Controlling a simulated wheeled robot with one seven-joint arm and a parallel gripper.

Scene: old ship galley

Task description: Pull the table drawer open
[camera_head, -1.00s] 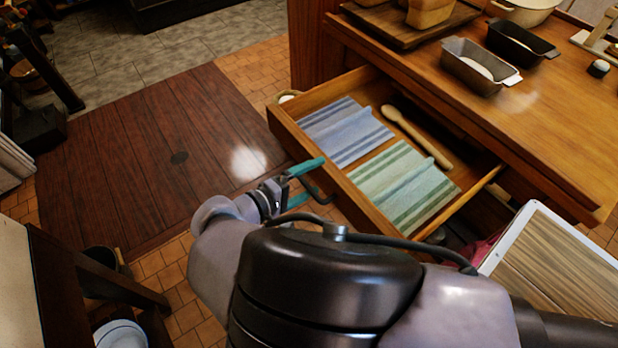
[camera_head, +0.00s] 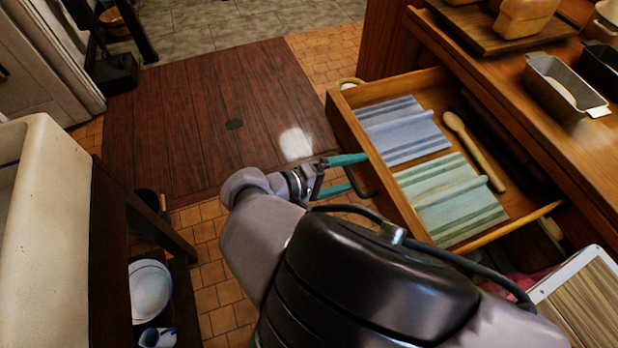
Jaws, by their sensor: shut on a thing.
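The wooden table drawer (camera_head: 372,168) stands pulled well out of the table (camera_head: 575,150). Inside lie a blue striped cloth (camera_head: 402,128), a green striped cloth (camera_head: 450,203) and a wooden spoon (camera_head: 474,150). A dark handle (camera_head: 362,192) is on the drawer's front. My gripper (camera_head: 358,174), with teal fingers, is at the drawer front, shut on the handle. Part of the handle is hidden by the fingers.
Loaf pans (camera_head: 566,88) and a board with bread (camera_head: 490,28) stand on the tabletop. A pale sink (camera_head: 45,220) is at the left, with white dishes (camera_head: 150,290) on a low shelf. A dark wooden floor panel (camera_head: 190,110) lies clear behind my gripper.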

